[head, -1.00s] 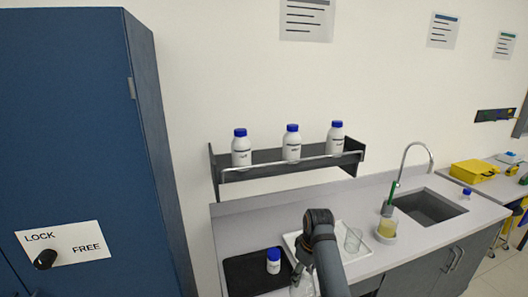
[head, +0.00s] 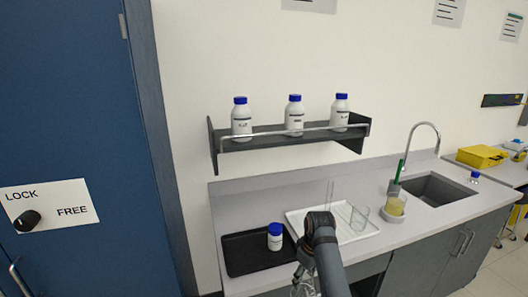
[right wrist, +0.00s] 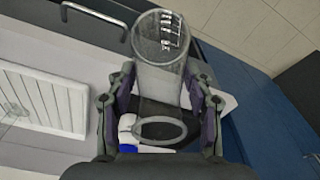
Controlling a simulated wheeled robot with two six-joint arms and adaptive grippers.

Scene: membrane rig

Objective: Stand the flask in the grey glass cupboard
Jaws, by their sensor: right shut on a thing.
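My right gripper (right wrist: 160,105) is shut on a clear glass vessel, the flask (right wrist: 158,70), between its two dark finger pads. In the right wrist view I look along the glass and see a round rim at the top and a second ring lower down. In the head view my right gripper (head: 305,278) is at the bottom edge, in front of the counter, with a little of the glass showing below it. The lower part is cut off. My left gripper is not in view.
A black tray (head: 240,255) holds a blue-capped bottle (head: 275,238). A shelf (head: 265,140) carries three bottles. A tall blue cabinet (head: 80,130) stands left. A sink (head: 435,188) is at right.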

